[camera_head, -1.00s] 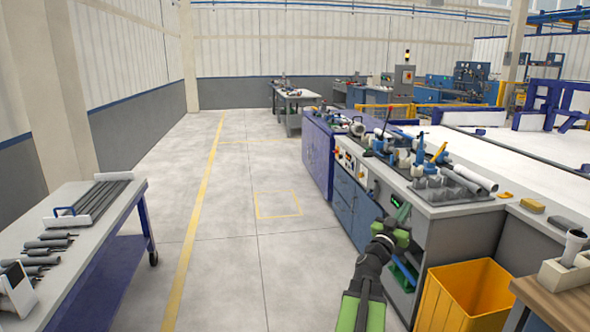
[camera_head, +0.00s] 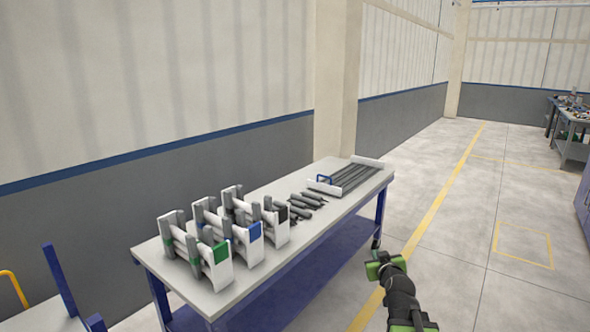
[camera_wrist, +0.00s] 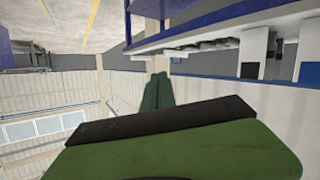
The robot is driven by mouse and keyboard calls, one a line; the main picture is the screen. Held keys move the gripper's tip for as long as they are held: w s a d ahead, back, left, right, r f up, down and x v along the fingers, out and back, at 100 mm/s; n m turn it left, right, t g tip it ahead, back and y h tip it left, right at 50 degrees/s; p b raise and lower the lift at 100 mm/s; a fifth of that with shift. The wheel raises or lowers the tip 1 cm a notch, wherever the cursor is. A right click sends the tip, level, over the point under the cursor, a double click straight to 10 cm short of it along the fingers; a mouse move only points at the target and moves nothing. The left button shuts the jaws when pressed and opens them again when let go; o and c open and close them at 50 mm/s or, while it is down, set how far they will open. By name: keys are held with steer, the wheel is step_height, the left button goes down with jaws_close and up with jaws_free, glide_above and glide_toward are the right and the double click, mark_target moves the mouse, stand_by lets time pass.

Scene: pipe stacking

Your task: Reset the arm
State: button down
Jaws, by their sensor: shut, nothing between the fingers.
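My gripper (camera_head: 376,268) is at the end of my green and black arm in the lower right of the head view, beside the right end of a table. It is in the air over the floor and touches nothing that I can see. In the wrist view its green fingers (camera_wrist: 158,92) lie together, shut with nothing between them. The wrist picture looks upside down, with the wall windows at the bottom left.
The table (camera_head: 158,250) with blue legs bears white racks (camera_head: 216,262) marked green, blue and black, loose dark pipes (camera_head: 308,200) and a tray of long pipes (camera_head: 345,178). Open floor (camera_head: 470,290) lies to the right. A workbench (camera_head: 572,148) stands far right.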

steer(key=s+a+f+n+g+y, duration=0.1)
steer(key=s+a+f+g+y, duration=0.15)
steer(key=a+f, duration=0.45)
steer(key=s+a+f+n+g+y, duration=0.1)
steer(key=s+a+f+g, duration=0.25)
steer(key=a, duration=0.75)
steer(key=s+d+f+m+g+h, duration=0.1)
steer(key=s+f+g, duration=0.15)
steer(key=s, duration=0.35)
steer(key=s+d+f+m+g+h, duration=0.1)
steer(key=s+f+g, duration=0.15)
steer(key=s, duration=0.25)
steer(key=s+d+f+m+g, duration=0.1)
steer(key=s+d+m+g, duration=0.1)
steer(key=s+g, duration=0.3)
step_height(320, 180, up, 18)
steer(key=t+p, duration=0.1)
steer(key=p, duration=1.7)
steer(key=shift+s+a+f+n, duration=0.2)
steer(key=shift+a+n, duration=0.05)
steer(key=shift+n, duration=0.05)
steer(key=shift+f, duration=0.1)
